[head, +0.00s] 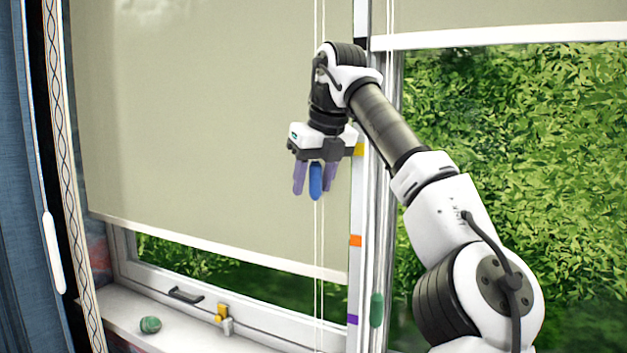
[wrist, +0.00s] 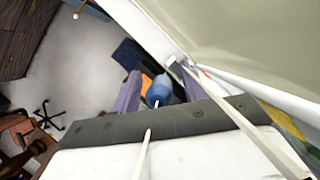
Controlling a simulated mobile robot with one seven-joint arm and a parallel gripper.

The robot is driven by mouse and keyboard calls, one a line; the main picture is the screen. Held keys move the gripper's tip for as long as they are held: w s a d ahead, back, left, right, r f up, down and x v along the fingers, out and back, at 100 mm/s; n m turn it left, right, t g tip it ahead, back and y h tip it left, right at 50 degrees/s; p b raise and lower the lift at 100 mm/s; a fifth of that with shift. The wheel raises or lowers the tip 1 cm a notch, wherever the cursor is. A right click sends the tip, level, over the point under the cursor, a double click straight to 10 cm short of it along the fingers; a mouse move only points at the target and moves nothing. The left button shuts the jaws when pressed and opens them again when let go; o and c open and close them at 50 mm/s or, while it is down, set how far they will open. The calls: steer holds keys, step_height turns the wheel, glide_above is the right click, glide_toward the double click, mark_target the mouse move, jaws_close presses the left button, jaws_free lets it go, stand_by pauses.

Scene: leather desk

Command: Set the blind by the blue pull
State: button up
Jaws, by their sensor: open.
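The blue pull (head: 316,182) hangs on thin white cords in front of the left blind. My gripper (head: 313,191) points down with its purple fingers apart, one on each side of the pull. In the wrist view the blue pull (wrist: 158,91) shows between the two fingers (wrist: 161,92); I cannot tell whether either touches it. The left blind (head: 200,120) is beige and lowered, its pale bottom rail (head: 215,246) a little above the window sill. The window post carries yellow (head: 359,150), orange (head: 355,241) and purple (head: 352,320) marks.
A green pull (head: 376,310) hangs right of the post. The right blind (head: 500,12) is raised, with a hedge outside. A white pull (head: 53,252) hangs by the blue curtain (head: 20,180). A small green object (head: 150,324) lies on the sill (head: 115,305) near the window handle (head: 185,295).

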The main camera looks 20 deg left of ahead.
steer(key=shift+s+d+r, duration=0.1)
steer(key=shift+r, duration=0.25)
steer(key=shift+v, duration=1)
steer(key=s+d+b, duration=0.1)
steer(key=s+d, duration=0.7)
steer(key=shift+s+d+b, duration=0.3)
steer(key=shift+b, duration=0.1)
steer(key=shift+r, duration=0.1)
steer(key=shift+c, duration=0.2)
